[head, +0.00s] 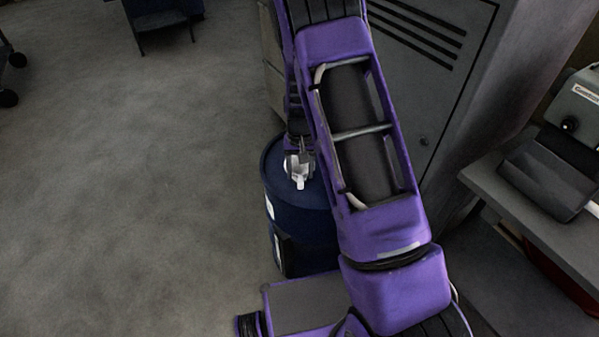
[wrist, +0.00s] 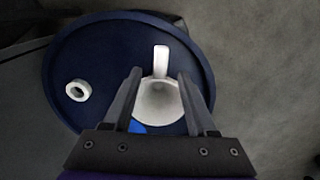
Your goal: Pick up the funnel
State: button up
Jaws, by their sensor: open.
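The white funnel (wrist: 158,103) is on top of a dark blue drum (wrist: 90,50). In the wrist view its round mouth faces the camera, and a pale tab (wrist: 161,60) sticks out from its far rim. My gripper (wrist: 159,73) is open, with one finger on each side of the funnel in that view. I cannot tell whether the fingers touch it. In the head view my gripper (head: 300,160) is over the drum (head: 302,215), and part of the funnel (head: 299,181) shows just below it. The near part of the funnel is hidden by the gripper.
A white ring-shaped cap (wrist: 77,90) is on the drum lid left of the funnel. A grey cabinet (head: 440,80) stands behind the arm. A bench (head: 535,215) with equipment is at the right. The floor (head: 130,180) left of the drum is clear.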

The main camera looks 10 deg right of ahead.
aim_at(300, 177)
notch_tip(300, 177, down, 4)
jog(key=shift+f+b, duration=0.2)
jog(key=shift+b, duration=0.1)
grip_shut()
dwell(1.3)
